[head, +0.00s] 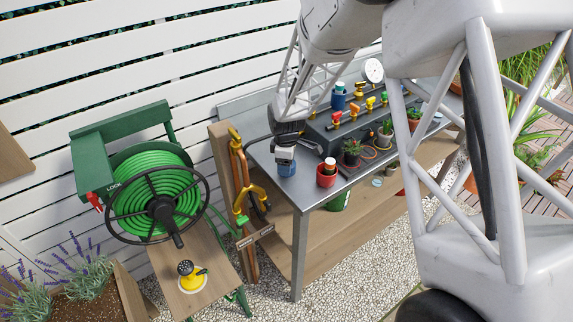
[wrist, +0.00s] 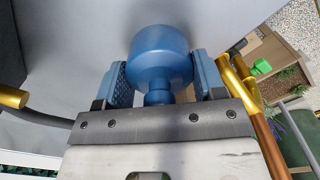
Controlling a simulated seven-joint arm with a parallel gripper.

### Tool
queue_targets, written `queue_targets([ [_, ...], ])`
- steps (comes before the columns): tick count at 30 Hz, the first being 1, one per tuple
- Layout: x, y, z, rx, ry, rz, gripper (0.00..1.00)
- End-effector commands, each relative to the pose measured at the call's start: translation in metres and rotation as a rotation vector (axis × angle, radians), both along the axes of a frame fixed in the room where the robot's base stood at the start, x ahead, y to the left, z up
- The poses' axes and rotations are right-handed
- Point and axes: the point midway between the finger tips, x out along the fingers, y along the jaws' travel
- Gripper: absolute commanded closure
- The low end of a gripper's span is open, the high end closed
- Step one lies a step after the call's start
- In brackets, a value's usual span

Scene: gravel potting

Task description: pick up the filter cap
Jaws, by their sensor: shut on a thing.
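The blue filter cap (wrist: 160,58), a round wide body with a narrower neck, sits between the two blue finger pads of my gripper (wrist: 163,82) in the wrist view. The pads close on it from both sides. In the head view my gripper (head: 286,155) points down over the left end of the grey bench, with the blue cap (head: 287,169) showing under it. I cannot tell whether the cap touches the bench top or is just above it.
Potted plants (head: 351,150) and a grey box with colored valves (head: 340,125) lie farther right. A copper pipe with yellow fittings (head: 238,185) stands by the left edge, near a green hose reel (head: 155,195).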

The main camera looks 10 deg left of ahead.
Motion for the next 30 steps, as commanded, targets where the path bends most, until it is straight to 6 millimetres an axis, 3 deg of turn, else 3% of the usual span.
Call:
queue_targets([
  [11, 0.000, 0.000, 0.005, 0.000, -0.001, 0.000, 0.60],
  [20, 0.001, 0.000, 0.036, 0.001, -0.002, 0.000, 0.60],
  [30, -0.043, -0.020, 0.041, 0.000, -0.001, 0.000, 0.60],
])
